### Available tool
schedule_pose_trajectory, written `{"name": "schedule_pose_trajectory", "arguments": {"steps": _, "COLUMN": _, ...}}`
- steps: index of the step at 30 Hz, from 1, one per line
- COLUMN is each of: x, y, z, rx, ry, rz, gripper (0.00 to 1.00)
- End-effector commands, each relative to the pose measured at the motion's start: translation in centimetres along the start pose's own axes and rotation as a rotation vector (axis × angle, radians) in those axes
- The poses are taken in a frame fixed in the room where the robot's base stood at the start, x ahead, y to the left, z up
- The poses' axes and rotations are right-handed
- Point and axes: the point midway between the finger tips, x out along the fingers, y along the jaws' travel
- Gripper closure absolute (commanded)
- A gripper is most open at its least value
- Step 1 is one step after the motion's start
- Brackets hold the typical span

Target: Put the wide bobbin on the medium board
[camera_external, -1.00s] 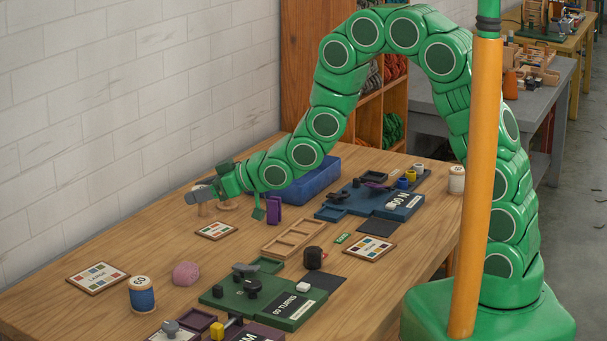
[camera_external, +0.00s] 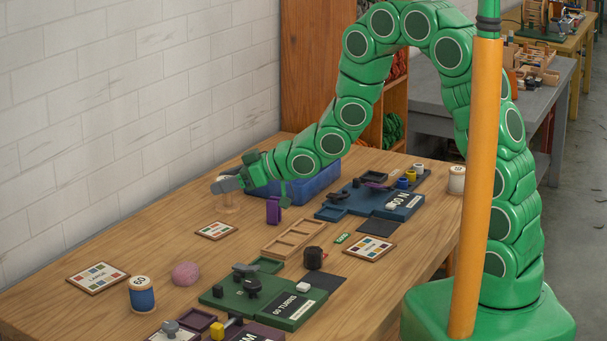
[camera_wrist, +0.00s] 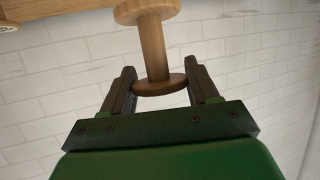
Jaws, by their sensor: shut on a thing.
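My gripper (camera_external: 222,186) is over the far left part of the table. In the wrist view its jaws (camera_wrist: 161,88) are shut on the near flange of a pale wooden bobbin (camera_wrist: 154,50), with a narrow stem and a flange at each end. The bobbin also shows below the gripper in the outside view (camera_external: 229,206), close to the table; I cannot tell if it touches. No readable label names the medium board. Cards with colour squares lie at the far left (camera_external: 216,230), near the right edge (camera_external: 370,249) and at the front left, marked LARGE (camera_external: 97,277).
A blue bin (camera_external: 305,184) and a purple block (camera_external: 273,210) stand right of the gripper. A wooden tray (camera_external: 292,239), a green board (camera_external: 293,306) and a blue board (camera_external: 400,207) lie right.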

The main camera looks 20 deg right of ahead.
Motion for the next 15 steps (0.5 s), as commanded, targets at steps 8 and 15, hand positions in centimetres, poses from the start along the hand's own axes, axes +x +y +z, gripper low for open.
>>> {"name": "schedule_pose_trajectory", "arguments": {"steps": 8, "x": -2.9, "y": 4.0, "z": 1.7, "rx": -0.013, "ry": -0.002, "rz": -0.034, "gripper": 0.70}}
{"name": "schedule_pose_trajectory", "arguments": {"steps": 15, "x": -5.7, "y": 6.7, "z": 3.4, "rx": -0.027, "ry": -0.001, "rz": -0.069, "gripper": 0.70}}
